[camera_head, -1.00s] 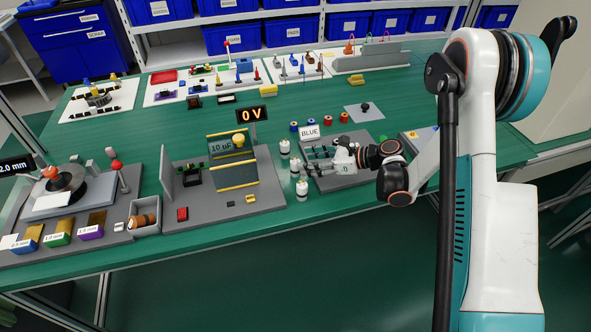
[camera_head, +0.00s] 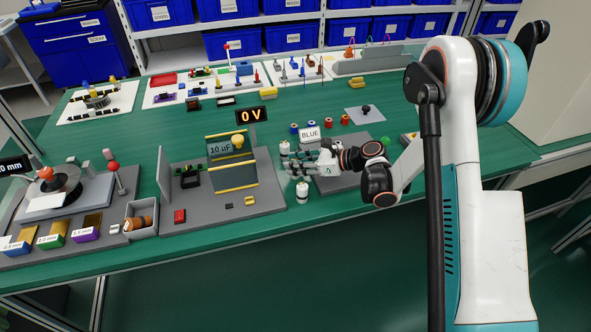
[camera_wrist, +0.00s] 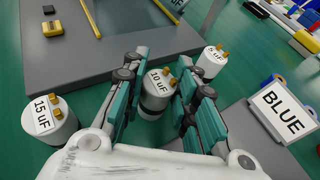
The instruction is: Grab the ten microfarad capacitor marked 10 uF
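The white 10 uF capacitor (camera_wrist: 158,82), with a dark band low on its side and brass terminals on top, stands upright between the two fingers of my gripper (camera_wrist: 160,75) in the wrist view. The fingers are apart, one on each side of it; whether they touch it I cannot tell. In the head view my gripper (camera_head: 298,168) covers most of this capacitor. The 15 uF capacitor (camera_wrist: 48,120) stands left of my gripper in the wrist view, also in the head view (camera_head: 302,193). The 5 uF capacitor (camera_wrist: 210,62) stands just beyond the right finger.
A grey station with a 10 uF panel (camera_head: 220,149) and a 0 V display (camera_head: 251,115) stands left of my gripper in the head view. A BLUE sign (camera_wrist: 283,112) on a grey base is close to the right finger. Coloured spools (camera_head: 331,122) stand behind.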

